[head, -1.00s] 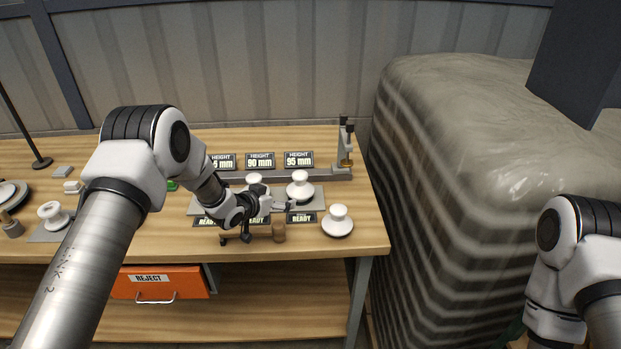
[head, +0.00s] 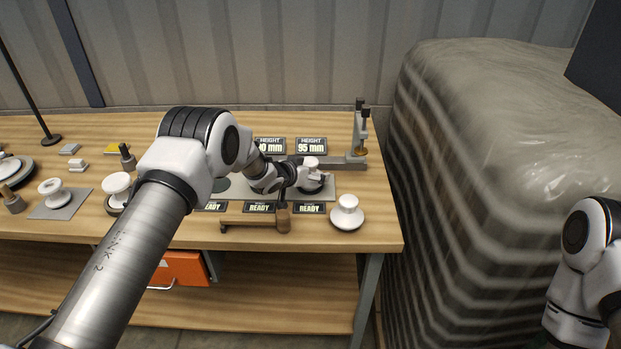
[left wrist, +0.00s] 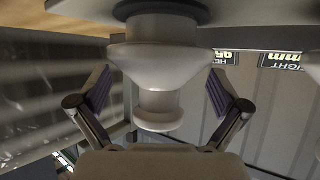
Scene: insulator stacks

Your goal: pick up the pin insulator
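A white pin insulator (head: 312,163) stands on the grey mat (head: 350,185) below the 95 mm sign, partly hidden by my left gripper (head: 317,181). In the left wrist view, this insulator (left wrist: 158,65) sits between the two fingers of my left gripper (left wrist: 158,88). The fingers are spread, with a visible gap on each side of its narrow part. Another white insulator (head: 347,212) stands right of the mat, near the table's front right. My right arm shows at the right edge, but its gripper is out of view.
A height gauge (head: 358,140) on a grey rail stands behind the mat. A brown wooden piece (head: 255,219) lies in front. More insulators (head: 117,185) (head: 50,188) stand at left. A large wrapped stack (head: 480,160) stands right of the table.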

